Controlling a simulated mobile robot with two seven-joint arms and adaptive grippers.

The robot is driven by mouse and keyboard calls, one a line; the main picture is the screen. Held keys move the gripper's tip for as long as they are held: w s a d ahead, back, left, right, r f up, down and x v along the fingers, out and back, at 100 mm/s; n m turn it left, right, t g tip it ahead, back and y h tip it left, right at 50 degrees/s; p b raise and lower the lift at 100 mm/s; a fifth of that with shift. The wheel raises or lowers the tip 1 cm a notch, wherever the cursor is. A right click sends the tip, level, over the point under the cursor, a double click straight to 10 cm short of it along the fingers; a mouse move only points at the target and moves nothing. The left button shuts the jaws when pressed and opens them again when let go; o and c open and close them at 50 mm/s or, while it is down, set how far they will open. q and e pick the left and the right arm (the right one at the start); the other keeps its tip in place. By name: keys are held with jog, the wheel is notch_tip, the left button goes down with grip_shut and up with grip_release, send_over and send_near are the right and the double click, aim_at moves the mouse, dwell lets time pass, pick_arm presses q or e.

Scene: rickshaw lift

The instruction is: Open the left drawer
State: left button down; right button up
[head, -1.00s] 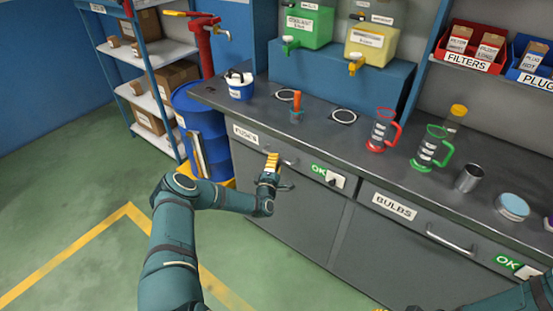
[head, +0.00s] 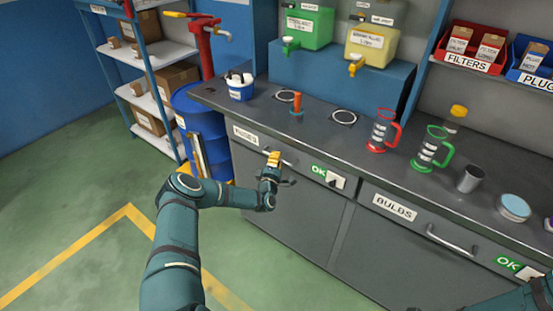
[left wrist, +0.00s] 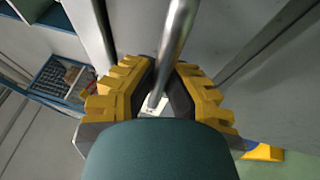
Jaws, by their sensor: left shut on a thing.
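The left drawer (head: 300,166), labelled FUSES, is in the dark grey cabinet under the worktop. Its front looks flush with the cabinet. My left gripper (head: 273,162) is at the drawer's bar handle, which it partly hides. In the left wrist view the metal handle (left wrist: 177,35) runs between the yellow fingers of my left gripper (left wrist: 160,75), which is shut on it. Part of my right arm shows at the bottom right of the head view; its gripper is not visible.
The BULBS drawer (head: 415,220) is to the right, with its own handle. The worktop (head: 225,104) holds a white and blue tub (head: 241,90), red and green jugs and a metal cup. A blue barrel (head: 200,130) stands left of the cabinet. The green floor in front is clear.

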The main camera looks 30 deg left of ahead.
pick_arm(q)
jog(key=s+a+p, duration=0.2)
jog(key=s, duration=2.2)
jog(key=shift+p, duration=0.4)
jog(key=shift+s, duration=0.1)
jog(key=c, duration=1)
grip_release()
jog(key=shift+s, duration=0.1)
jog(key=v, duration=1.2)
